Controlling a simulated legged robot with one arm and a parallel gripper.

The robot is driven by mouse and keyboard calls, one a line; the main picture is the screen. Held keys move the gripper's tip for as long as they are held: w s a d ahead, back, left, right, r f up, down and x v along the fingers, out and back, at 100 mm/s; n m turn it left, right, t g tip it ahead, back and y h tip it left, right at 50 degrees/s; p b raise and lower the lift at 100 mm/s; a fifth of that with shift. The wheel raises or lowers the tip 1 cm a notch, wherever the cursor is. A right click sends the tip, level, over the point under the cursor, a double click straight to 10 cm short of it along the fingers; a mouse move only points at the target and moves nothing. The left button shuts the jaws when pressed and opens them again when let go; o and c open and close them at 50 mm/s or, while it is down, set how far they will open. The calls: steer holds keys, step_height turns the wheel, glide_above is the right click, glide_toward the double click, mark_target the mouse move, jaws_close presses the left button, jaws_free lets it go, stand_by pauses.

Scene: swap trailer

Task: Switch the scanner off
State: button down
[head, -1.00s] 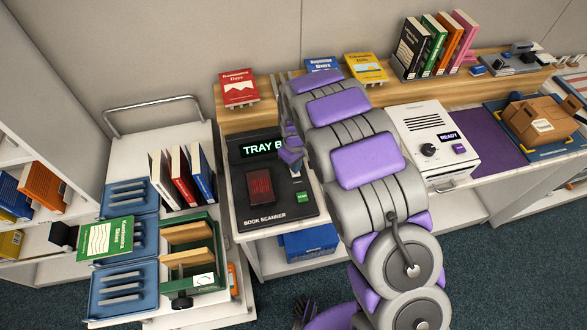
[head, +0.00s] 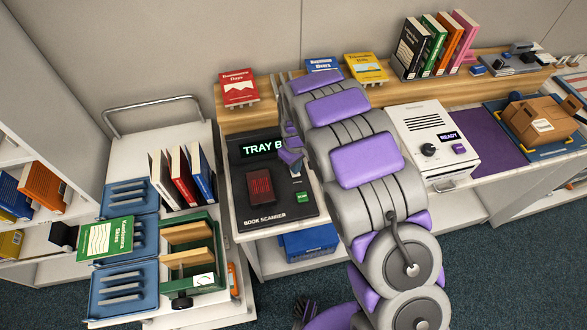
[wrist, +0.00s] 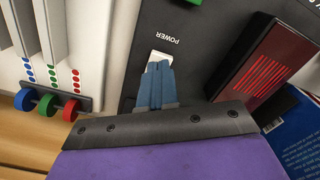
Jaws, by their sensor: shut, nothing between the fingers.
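The black book scanner (head: 253,205) sits on the counter, with a lit "TRAY B" display (head: 262,148), a dark red scan window (head: 260,187) and a green button (head: 302,197). In the wrist view, a white switch (wrist: 159,59) beside the word "POWER" shows on the scanner's dark top. My gripper (wrist: 158,72) is shut and empty, its blue fingertips at the switch's near edge. I cannot tell whether they touch it.
A red book (head: 239,88) is on the shelf behind the scanner. A trolley (head: 130,143) with books and blue trays is at left. In the wrist view, coloured knobs (wrist: 47,104) lie beside the scanner.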

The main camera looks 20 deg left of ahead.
steer(key=shift+f, duration=0.8)
stand_by(0.4)
steer(key=shift+r, duration=0.2)
steer(key=shift+r+p, duration=0.3)
steer(key=shift+r, duration=0.3)
steer(key=shift+r+p, duration=0.9)
steer(key=shift+r, duration=1.85)
